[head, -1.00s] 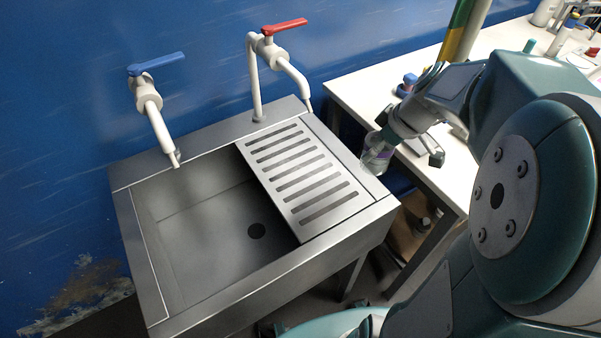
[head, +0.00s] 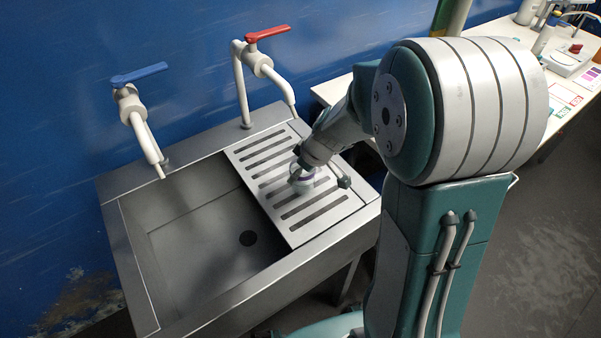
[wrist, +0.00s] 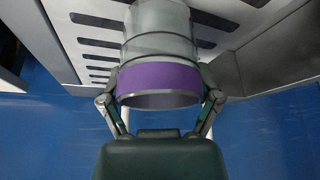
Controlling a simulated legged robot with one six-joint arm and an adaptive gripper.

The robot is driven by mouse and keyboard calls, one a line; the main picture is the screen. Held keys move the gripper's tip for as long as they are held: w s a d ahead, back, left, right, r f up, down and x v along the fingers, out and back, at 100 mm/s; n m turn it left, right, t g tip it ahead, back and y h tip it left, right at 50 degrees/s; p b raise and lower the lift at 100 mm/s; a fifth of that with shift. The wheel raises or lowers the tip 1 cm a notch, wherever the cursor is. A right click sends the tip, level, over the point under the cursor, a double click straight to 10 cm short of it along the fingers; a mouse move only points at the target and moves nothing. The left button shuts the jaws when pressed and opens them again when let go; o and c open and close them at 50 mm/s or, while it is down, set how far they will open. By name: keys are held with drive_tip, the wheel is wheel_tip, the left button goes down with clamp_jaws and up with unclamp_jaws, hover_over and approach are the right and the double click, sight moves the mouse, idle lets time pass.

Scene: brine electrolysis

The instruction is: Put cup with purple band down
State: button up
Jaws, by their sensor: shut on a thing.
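The cup with the purple band (wrist: 160,82) is clear, with a wide purple band near its rim. It fills the upper middle of the wrist view, between the two fingers of my gripper (wrist: 160,101). My gripper is shut on it. In the head view the cup (head: 301,183) shows small over the slotted drainboard (head: 290,229), partly hidden by my gripper (head: 318,178). I cannot tell whether its base touches the drainboard.
The steel sink basin (head: 190,235) lies open to the left of the drainboard. A blue-handled tap (head: 138,105) and a red-handled tap (head: 258,62) stand behind. A white bench (head: 335,90) with several items runs to the right.

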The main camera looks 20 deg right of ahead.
drive_tip(key=shift+a+f, duration=0.15)
drive_tip(key=shift+f, duration=0.35)
drive_tip(key=shift+a+f, duration=0.1)
drive_tip(key=shift+a, duration=0.15)
drive_tip(key=shift+d, duration=0.1)
drive_tip(key=o, duration=1.1)
drive_tip(key=shift+d+f, duration=0.1)
drive_tip(key=shift+d, duration=0.1)
